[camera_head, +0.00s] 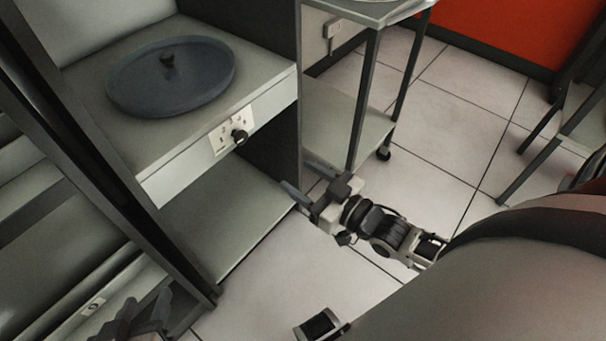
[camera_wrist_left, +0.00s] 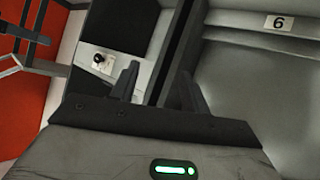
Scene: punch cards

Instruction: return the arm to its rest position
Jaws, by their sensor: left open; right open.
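My left gripper (camera_head: 145,304) shows at the bottom left of the head view, low beside the dark upright post of the shelving. In the left wrist view its two dark fingers (camera_wrist_left: 158,88) stand apart with nothing between them. My right gripper (camera_head: 298,177) is near the middle of the head view, its fingers spread and empty, by the right front corner of the lower shelf. Its forearm reaches in from the lower right, above the tiled floor. I cannot tell whether it touches the shelf.
A dark round lid-like dish (camera_head: 170,77) lies on the upper shelf. A white socket plate (camera_head: 221,138) with a black knob is on that shelf's front. A wheeled cart (camera_head: 345,120) stands behind my right gripper. Tiled floor (camera_head: 440,130) is open to the right.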

